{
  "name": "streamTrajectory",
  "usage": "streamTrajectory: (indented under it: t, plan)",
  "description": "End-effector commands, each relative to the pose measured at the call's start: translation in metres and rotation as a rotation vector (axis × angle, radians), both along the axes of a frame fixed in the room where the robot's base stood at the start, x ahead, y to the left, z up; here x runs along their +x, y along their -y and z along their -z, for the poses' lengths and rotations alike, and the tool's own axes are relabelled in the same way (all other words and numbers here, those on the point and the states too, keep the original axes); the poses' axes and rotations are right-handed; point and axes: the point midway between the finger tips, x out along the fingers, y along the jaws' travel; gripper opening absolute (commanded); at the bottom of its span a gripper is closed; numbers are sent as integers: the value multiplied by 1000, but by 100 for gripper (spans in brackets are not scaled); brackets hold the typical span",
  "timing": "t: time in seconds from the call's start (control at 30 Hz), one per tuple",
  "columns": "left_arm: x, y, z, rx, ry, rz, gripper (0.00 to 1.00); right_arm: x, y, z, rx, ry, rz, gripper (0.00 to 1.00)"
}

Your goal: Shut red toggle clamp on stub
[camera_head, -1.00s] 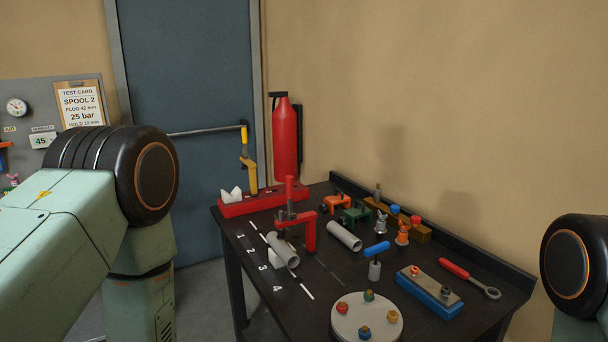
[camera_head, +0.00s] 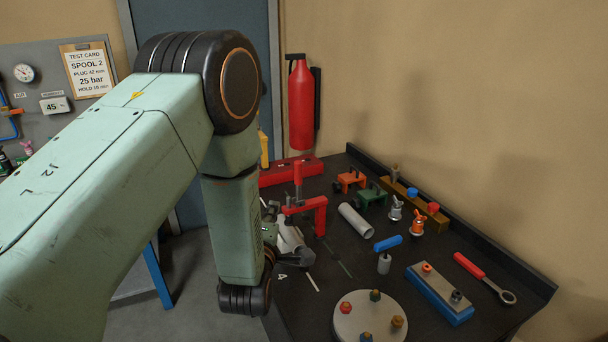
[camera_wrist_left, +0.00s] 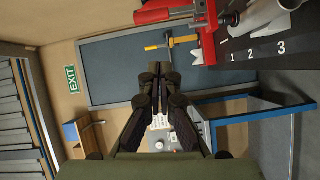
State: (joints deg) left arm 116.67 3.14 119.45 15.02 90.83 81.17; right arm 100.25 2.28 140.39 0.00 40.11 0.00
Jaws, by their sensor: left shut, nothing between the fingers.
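The grey pipe stub (camera_head: 291,239) lies just in front of the clamp, partly hidden by my left arm. I cannot tell whether the clamp touches it. My left gripper (camera_wrist_left: 156,86) is shut and empty, apart from the clamp in the left wrist view. In the head view it is mostly hidden behind my left forearm. My right gripper is out of view.
Another grey pipe (camera_head: 356,220) lies right of the clamp. A red block (camera_head: 292,171) sits behind it. Orange (camera_head: 350,181) and green (camera_head: 372,197) clamps stand at the back. A round plate (camera_head: 370,318) with coloured knobs and a red-handled wrench (camera_head: 484,277) occupy the front and right.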

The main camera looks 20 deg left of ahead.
Motion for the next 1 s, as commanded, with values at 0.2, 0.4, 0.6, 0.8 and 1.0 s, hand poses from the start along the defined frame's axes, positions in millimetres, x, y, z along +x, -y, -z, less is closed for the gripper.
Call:
streamTrajectory:
  t: [0.2, 0.4, 0.6, 0.8, 1.0]
  plan:
    - [-7, -5, -9, -109, 79, -15, 0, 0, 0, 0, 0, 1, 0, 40]
    - [-8, -6, -9, -126, 84, -15, 0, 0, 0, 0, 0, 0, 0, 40]
    - [-6, -5, -9, -125, 83, -13, 0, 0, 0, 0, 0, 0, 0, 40]
    - [13, -10, -10, -126, 85, -14, 0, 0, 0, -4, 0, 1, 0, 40]
    - [46, -20, -10, -125, 85, -12, 0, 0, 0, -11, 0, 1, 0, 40]
